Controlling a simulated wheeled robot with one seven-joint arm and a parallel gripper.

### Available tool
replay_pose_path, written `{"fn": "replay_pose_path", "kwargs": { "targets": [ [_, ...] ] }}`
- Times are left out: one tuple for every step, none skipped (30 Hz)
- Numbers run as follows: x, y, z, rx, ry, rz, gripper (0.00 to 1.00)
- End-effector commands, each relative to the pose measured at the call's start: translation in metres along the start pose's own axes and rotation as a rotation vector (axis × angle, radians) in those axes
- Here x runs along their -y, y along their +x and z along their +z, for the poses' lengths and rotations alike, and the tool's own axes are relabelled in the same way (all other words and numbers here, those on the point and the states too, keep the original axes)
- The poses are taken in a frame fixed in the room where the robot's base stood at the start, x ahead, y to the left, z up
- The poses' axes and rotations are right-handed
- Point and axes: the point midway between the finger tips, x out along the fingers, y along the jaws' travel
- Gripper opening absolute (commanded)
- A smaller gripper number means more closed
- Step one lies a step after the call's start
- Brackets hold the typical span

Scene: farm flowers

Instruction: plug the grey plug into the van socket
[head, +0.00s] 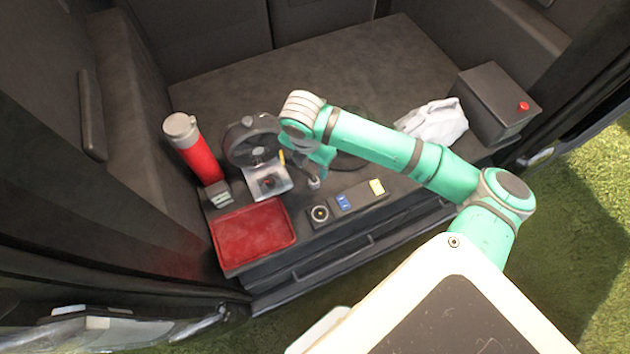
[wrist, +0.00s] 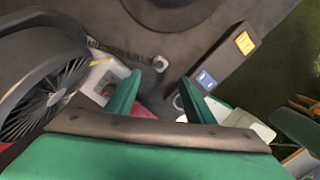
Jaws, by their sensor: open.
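A small light-grey piece, which looks like the grey plug (head: 314,183), lies on the van's dark deck just below my gripper (head: 318,168). In the wrist view it shows at the end of a dark ribbed cable (wrist: 160,62), just beyond my fingertips (wrist: 160,80). My gripper is open, with nothing seen between its fingers. The round van socket (head: 320,213) is at the left end of a dark strip at the deck's front edge, beside a blue socket (head: 344,202) and a yellow socket (head: 376,187). In the wrist view the round socket is partly hidden by the right finger.
A fan (head: 252,143) stands left of my gripper, close to it. A red flask (head: 195,150) and red tray (head: 254,236) are further left. A white cloth (head: 434,122) and dark box with a red button (head: 497,100) stand right. The rear deck is clear.

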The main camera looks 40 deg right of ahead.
Motion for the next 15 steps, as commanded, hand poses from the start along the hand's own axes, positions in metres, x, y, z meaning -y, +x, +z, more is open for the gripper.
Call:
{"fn": "replay_pose_path", "kwargs": {
  "targets": [
    [0.0,0.003,-0.001,-0.001,0.0,-0.001,0.49],
    [0.0,0.005,-0.001,-0.002,0.0,-0.001,0.49],
    [0.0,0.008,-0.001,-0.002,0.0,-0.001,0.49],
    [0.0,0.011,-0.001,-0.001,0.0,0.0,0.49],
    [0.0,0.015,0.0,-0.001,0.001,0.0,0.49],
    [0.0,0.021,-0.001,-0.002,0.001,0.0,0.49],
    [0.0,0.026,0.0,-0.002,0.001,-0.001,0.49],
    [0.001,0.03,0.0,-0.002,0.001,-0.001,0.49],
    [0.0,0.036,0.0,-0.002,0.001,0.0,0.49],
    [0.0,0.041,-0.001,-0.003,0.002,0.0,0.49],
    [0.0,0.045,0.0,-0.003,0.002,0.0,0.49],
    [0.0,0.049,0.0,-0.002,0.002,0.0,0.49],
    [0.0,0.052,0.0,-0.001,0.002,0.0,0.49],
    [0.0,0.053,0.0,0.0,0.001,0.0,0.49],
    [0.0,0.055,0.0,0.0,0.001,0.001,0.49]
  ]
}}
